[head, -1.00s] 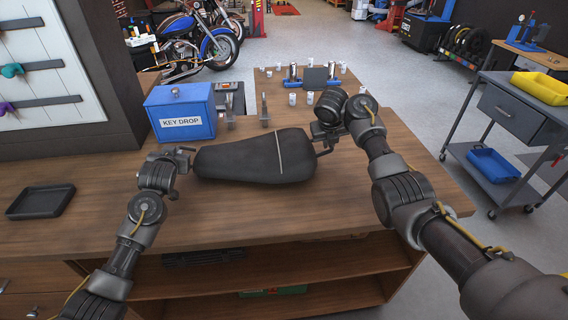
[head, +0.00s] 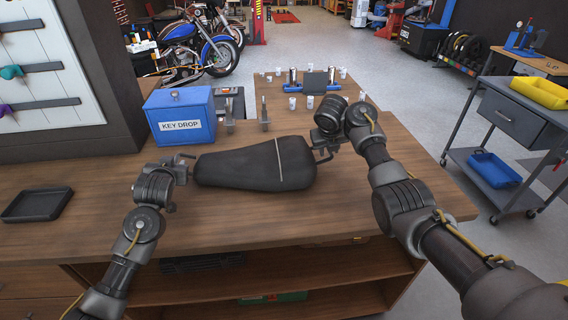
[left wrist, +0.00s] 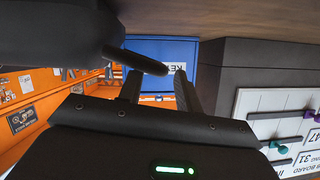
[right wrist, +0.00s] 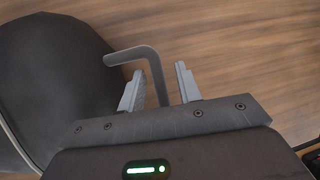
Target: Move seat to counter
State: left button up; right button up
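The long black seat (head: 256,164) appears to rest flat on the wooden counter (head: 230,222), with a thin bent metal rod at each end. My left gripper (head: 181,166) is at its left end. In the left wrist view, its fingers (left wrist: 158,88) are apart, and the dark rod (left wrist: 135,60) reaches toward the gap; I cannot tell if it touches a finger. My right gripper (head: 325,146) is at the seat's right end. In the right wrist view, its fingers (right wrist: 160,85) are apart, with the bent rod (right wrist: 155,68) passing between them.
A blue key drop box (head: 180,116) stands behind the seat. Small metal stands (head: 265,114) and a blue holder with canisters (head: 312,86) are farther back. A black tray (head: 38,204) lies at the left. The counter in front of the seat is clear.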

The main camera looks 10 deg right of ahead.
pick_arm(q)
jog(key=v, duration=0.9)
pick_arm(e)
jog(key=v, duration=0.7)
jog(key=shift+r, duration=0.25)
pick_arm(q)
jog(key=shift+s+a, duration=0.1)
pick_arm(e)
jog(key=shift+s, duration=0.15)
